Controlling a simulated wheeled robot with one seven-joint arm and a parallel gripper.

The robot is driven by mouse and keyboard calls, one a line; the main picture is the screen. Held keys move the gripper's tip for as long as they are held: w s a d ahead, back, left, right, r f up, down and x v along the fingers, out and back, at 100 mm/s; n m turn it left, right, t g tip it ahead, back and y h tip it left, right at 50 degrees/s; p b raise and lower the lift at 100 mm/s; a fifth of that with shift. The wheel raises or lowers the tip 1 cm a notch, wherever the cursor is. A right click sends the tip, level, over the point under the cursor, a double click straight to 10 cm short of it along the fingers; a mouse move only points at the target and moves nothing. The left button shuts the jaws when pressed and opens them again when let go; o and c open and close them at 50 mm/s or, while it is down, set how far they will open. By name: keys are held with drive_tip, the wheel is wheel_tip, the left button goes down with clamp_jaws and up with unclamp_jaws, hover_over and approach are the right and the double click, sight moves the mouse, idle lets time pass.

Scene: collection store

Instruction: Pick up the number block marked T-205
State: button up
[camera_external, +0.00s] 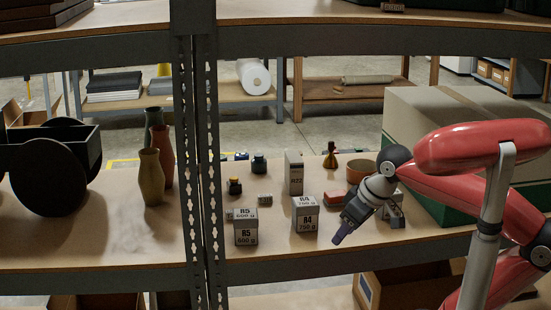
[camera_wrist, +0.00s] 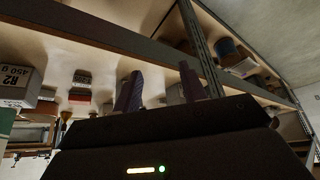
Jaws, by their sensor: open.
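My gripper (camera_external: 341,236) is over the front of the middle shelf, right of the R4 box and apart from the small grey block. In the wrist view its two dark fingers (camera_wrist: 161,90) stand apart with nothing clearly held between them.
The R5 box (camera_external: 246,233) and R4 box (camera_external: 307,222) stand near the shelf's front edge. A tall grey box (camera_external: 293,173), dark bottles (camera_external: 259,163) and an orange pot (camera_external: 361,170) stand behind. A perforated upright (camera_external: 198,170) divides the shelf from the vases (camera_external: 151,178). A large carton (camera_external: 440,115) fills the right.

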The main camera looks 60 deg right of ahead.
wheel_tip(320, 180, up, 5)
drive_tip(key=d, duration=0.1)
drive_tip(key=w+d+n+g+y, duration=0.1)
drive_tip(key=w+d+n, duration=0.3)
drive_tip(key=d, duration=0.7)
drive_tip(key=w+d+n+g+y, duration=0.1)
drive_tip(key=w+d+n+y, duration=0.2)
drive_tip(key=d, duration=0.8)
drive_tip(key=shift+n+h, duration=0.6)
drive_tip(key=x, duration=0.4)
drive_tip(key=s+d+x, duration=0.1)
drive_tip(key=x, duration=0.7)
drive_tip(key=shift+d+f, duration=0.15)
drive_tip(key=shift+f, duration=0.6)
clamp_jaws()
